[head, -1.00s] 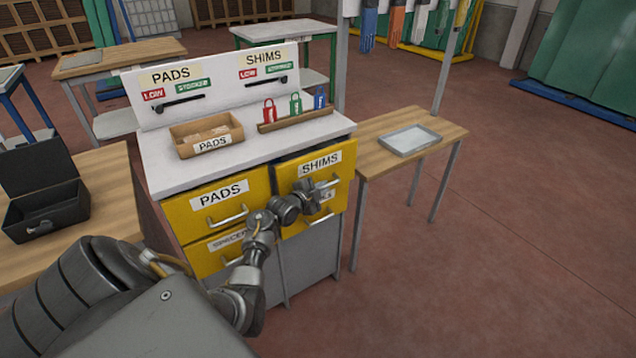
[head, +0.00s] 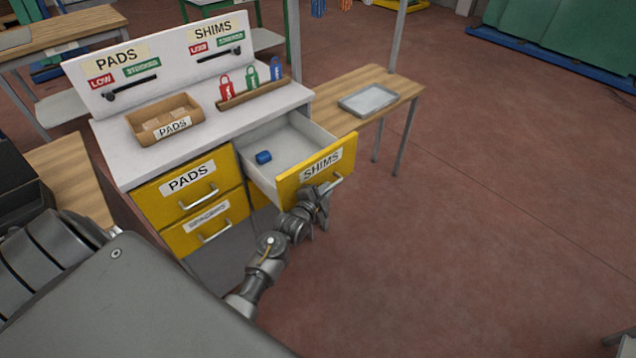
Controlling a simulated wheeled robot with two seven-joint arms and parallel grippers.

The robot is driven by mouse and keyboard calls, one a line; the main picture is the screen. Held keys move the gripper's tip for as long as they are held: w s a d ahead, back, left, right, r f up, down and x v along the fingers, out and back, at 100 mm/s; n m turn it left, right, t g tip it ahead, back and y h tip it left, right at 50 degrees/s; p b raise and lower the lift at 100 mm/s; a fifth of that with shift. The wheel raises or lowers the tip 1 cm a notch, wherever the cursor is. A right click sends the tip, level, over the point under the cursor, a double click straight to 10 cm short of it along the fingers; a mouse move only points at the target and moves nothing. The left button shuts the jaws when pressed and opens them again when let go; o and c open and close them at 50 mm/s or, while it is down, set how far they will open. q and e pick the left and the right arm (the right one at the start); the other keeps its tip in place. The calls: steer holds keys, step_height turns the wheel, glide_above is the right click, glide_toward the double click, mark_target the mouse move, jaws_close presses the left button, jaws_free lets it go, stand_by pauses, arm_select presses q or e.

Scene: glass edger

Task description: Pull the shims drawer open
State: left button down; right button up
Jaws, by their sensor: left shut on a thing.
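The yellow-fronted shims drawer (head: 343,158) stands pulled well out of the white-topped cabinet (head: 112,166), at its upper right. Its pale inside shows, with one small blue object (head: 263,157) lying toward the left side. My left gripper (head: 322,196) is at the drawer's front and shut on its metal handle (head: 335,184); the fingers partly hide the handle. My right gripper is not in view.
The closed pads drawer (head: 168,200) and spacers drawer (head: 189,232) are left of it. A cardboard pads box (head: 148,133) and a rack with coloured tags (head: 252,96) stand on top. A side table holds a grey tray (head: 367,98).

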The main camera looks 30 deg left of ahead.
arm_select(q)
steer(key=shift+d, duration=0.2)
steer(key=c, duration=1.5)
jaws_free()
steer(key=shift+o, duration=0.2)
steer(key=shift+s, duration=0.1)
steer(key=shift+s, duration=0.3)
steer(key=b+v, duration=0.1)
steer(key=v, duration=0.9)
steer(key=shift+b, duration=0.3)
steer(key=shift+r, duration=0.1)
